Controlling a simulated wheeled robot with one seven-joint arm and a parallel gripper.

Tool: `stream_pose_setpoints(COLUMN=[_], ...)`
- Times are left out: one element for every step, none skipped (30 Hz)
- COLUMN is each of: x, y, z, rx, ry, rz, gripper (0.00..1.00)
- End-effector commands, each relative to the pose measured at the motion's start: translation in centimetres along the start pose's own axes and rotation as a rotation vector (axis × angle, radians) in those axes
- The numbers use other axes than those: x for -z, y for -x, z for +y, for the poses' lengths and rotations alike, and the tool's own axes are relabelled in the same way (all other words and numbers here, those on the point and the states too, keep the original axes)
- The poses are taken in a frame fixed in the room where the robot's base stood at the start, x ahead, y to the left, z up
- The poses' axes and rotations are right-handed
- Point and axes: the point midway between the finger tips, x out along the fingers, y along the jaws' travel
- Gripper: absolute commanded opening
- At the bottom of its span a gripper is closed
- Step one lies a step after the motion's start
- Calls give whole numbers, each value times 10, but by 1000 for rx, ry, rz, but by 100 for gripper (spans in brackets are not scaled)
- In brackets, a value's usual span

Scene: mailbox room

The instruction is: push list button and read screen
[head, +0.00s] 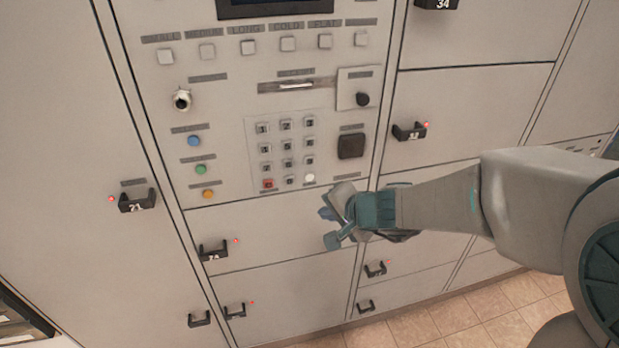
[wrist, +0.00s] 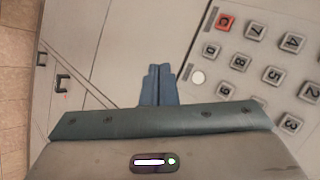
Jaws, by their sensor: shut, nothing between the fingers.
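A control panel fills the middle of the head view. Its dark screen (head: 290,8) is cut off by the top edge and no text on it is readable. I cannot tell which button is the list button. Blue (head: 194,141), green (head: 201,169) and orange (head: 208,194) round buttons have unreadable labels. A keypad has a red key (head: 268,184) and a white round button (head: 310,178) in its bottom row. My gripper (head: 328,226) is shut and empty, below the keypad. In the wrist view its closed fingers (wrist: 160,72) point beside the white button (wrist: 198,77), apart from it in the picture.
A row of square buttons (head: 248,47) sits under the screen. Locker doors with black handles (head: 136,201) flank the panel. Tiled floor (head: 480,318) shows below.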

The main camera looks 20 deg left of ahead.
Motion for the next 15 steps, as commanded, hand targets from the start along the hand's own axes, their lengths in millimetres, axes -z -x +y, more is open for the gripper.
stream_pose_setpoints(x=[0,0,1,2,2,4,5,7,10,12,14,17,19,22,24], y=[0,0,-1,-2,-3,-5,-7,-9,-12,-15,-17,-21,-24,-27,-31], z=[0,-1,-1,-2,-3,-5,-6,-9,-11,-13,-16,-19,-21,-23,-27], rx=[0,0,0,0,-1,-2,-2,-1,-2,-3,-2,-3,-3,-3,-3], ry=[0,0,0,0,0,0,1,1,-1,-1,0,-1,-1,0,0], rz=[0,0,-1,-1,-1,-2,-2,-2,-2,-2,-2,-2,-2,-2,-2], gripper=[0,0,0,0,0,0,0,0,0,0,0,0,0,0,0])
